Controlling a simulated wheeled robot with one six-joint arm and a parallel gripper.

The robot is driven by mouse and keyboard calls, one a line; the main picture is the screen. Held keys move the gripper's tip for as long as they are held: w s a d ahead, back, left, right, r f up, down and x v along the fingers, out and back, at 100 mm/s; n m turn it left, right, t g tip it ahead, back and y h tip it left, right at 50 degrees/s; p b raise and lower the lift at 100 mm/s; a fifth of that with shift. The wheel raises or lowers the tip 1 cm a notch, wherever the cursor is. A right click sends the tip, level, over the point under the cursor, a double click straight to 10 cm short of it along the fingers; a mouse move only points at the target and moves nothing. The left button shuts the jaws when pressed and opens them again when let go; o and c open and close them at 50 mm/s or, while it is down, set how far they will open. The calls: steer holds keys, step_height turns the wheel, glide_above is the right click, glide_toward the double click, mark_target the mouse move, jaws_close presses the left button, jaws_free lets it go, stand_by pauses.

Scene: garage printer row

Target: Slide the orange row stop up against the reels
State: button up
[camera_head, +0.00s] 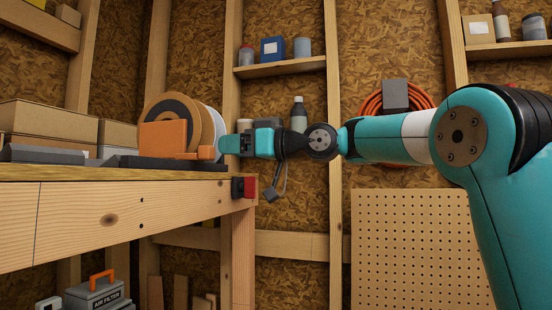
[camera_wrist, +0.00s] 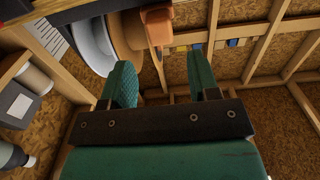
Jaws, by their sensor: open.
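The orange row stop (camera_head: 163,137) stands on a dark base on the workbench, in front of the reels. Several reels (camera_head: 205,118) stand upright in a row, with a tan-and-dark one nearest the stop and white ones beyond. In the wrist view the stop (camera_wrist: 156,26) is at the top, beside the brown and white reels (camera_wrist: 96,44). My gripper (camera_head: 222,146) is at the right end of the row. It also shows in the wrist view (camera_wrist: 159,62), its two fingers apart and nothing held between them. Contact with the stop cannot be told.
The wooden workbench (camera_head: 110,222) ends just below my gripper, with a red switch box (camera_head: 244,187) at its corner. Cardboard boxes (camera_head: 48,121) stand at the left. A shelf (camera_head: 280,67) with containers is on the wall behind. Open space lies right of the bench.

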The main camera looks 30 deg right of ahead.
steer(key=b+v, duration=0.3)
steer(key=v, duration=0.7)
steer(key=shift+s+d, duration=0.15)
steer(key=shift+d, duration=0.05)
steer(key=s+a+f+m+g+h, duration=0.1)
steer(key=s+a+f+g+h, duration=0.15)
steer(key=a+f, duration=0.6)
steer(key=s+a+f+m+g+h, duration=0.1)
steer(key=s+a+f+g, duration=0.35)
steer(key=f, duration=0.75)
steer(key=s+f+g+h, duration=0.5)
steer(key=s+f, duration=1.3)
steer(key=shift+s+a+g, duration=0.2)
steer(key=shift+s+g, duration=0.2)
